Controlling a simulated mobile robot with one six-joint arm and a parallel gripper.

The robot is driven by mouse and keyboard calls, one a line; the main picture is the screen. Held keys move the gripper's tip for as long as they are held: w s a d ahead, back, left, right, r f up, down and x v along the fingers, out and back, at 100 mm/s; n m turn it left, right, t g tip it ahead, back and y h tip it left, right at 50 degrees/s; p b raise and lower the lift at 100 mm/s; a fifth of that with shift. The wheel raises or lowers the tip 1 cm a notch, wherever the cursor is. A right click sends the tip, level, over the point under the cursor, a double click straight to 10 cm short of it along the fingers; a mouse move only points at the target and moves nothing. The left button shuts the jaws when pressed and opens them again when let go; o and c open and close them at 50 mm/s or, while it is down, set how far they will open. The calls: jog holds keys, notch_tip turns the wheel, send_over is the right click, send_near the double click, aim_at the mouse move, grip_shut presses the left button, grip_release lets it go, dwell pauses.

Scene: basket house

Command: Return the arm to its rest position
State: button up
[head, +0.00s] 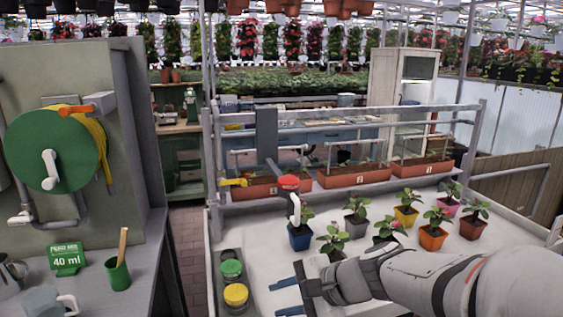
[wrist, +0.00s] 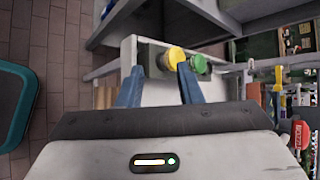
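My gripper (head: 273,300) is over the near part of the white bench (head: 250,263). Its two blue fingers are spread, with nothing between them. They also show apart in the wrist view (wrist: 159,68). My arm reaches in from the right, bent low across the bench. A yellow-lidded jar (head: 236,295) and a green-lidded jar (head: 231,268) stand in a grey tray left of the gripper. In the wrist view the right finger partly overlaps the yellow lid (wrist: 172,57); I cannot tell how far apart they are.
Several potted plants (head: 405,212) stand on the bench beyond my arm. A red-topped tap (head: 290,184) rises above a blue pot (head: 300,238). A rail (head: 350,113) and planter boxes (head: 352,175) line the back. A counter with a green cup (head: 118,274) is at left.

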jog(key=s+d+f+n+g+h+p, duration=0.1)
jog(key=s+d+n+h, duration=0.3)
jog(key=d, duration=0.3)
jog(key=s+d+f+n+h, duration=0.1)
jog(key=s+d+n+h, duration=0.4)
jog(key=d+n, duration=0.2)
jog(key=shift+s+d+f+g+h+p, duration=0.2)
jog(key=shift+g+h+p, duration=0.1)
jog(key=shift+g+p, duration=0.1)
dwell(0.9)
